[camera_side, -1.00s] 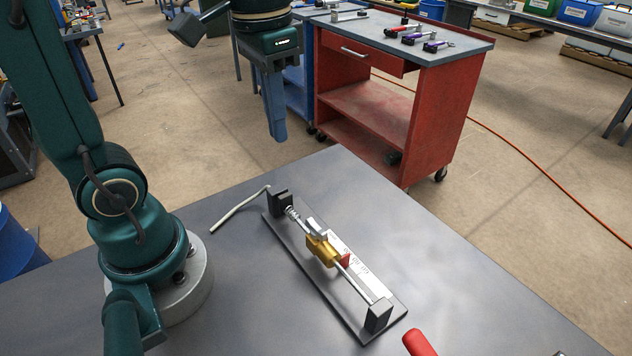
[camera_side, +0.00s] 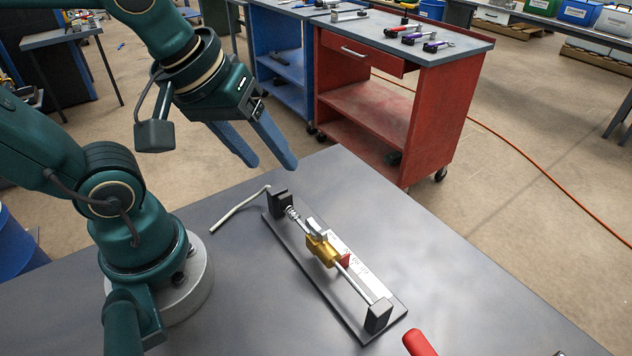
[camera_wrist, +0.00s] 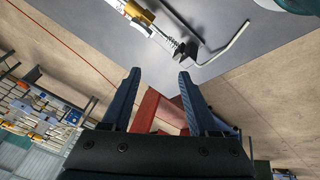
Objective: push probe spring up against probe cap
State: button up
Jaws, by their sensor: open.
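The probe spring (camera_side: 292,213), a small silver coil, sits around the thin rod close to the dark far-end block (camera_side: 279,203). It also shows in the wrist view (camera_wrist: 173,41). I cannot tell which part is the probe cap; this dark block is the part nearest the spring. A gold slider (camera_side: 322,252) with a grey top piece sits mid-rod, beside a small red part (camera_side: 345,260). My gripper (camera_side: 271,165) is open and empty, above and beyond the far end of the fixture. Its two blue fingers are spread apart in the wrist view (camera_wrist: 158,73).
The grey base plate (camera_side: 345,318) has a white scale and a dark near-end block (camera_side: 378,314). A bent light-grey rod (camera_side: 238,210) lies left of the far block. A red handle (camera_side: 418,342) is at the table's near edge. A red cart (camera_side: 365,100) stands beyond the table.

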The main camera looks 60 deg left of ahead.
aim_at(285, 195)
jog(key=w+a+f+n+g, duration=0.1)
jog(key=f+n, duration=0.1)
jog(key=n, duration=0.1)
jog(key=w+a+f+n+g, duration=0.1)
jog(key=w+f+n+g, duration=0.1)
jog(key=n, duration=0.2)
jog(key=w+a+f+n+g, duration=0.1)
jog(key=f+n, duration=0.1)
jog(key=n, duration=0.2)
jog(key=shift+w+g, duration=0.25)
jog(key=shift+g, duration=0.05)
jog(key=shift+s+a+f+g, duration=0.1)
jog(key=shift+a+f+g, duration=0.05)
jog(key=shift+f, duration=0.3)
jog(key=shift+a+f+g, duration=0.1)
jog(key=shift+f+g, duration=0.05)
jog(key=shift+f, duration=2.5)
jog(key=shift+c, duration=0.3)
grip_shut()
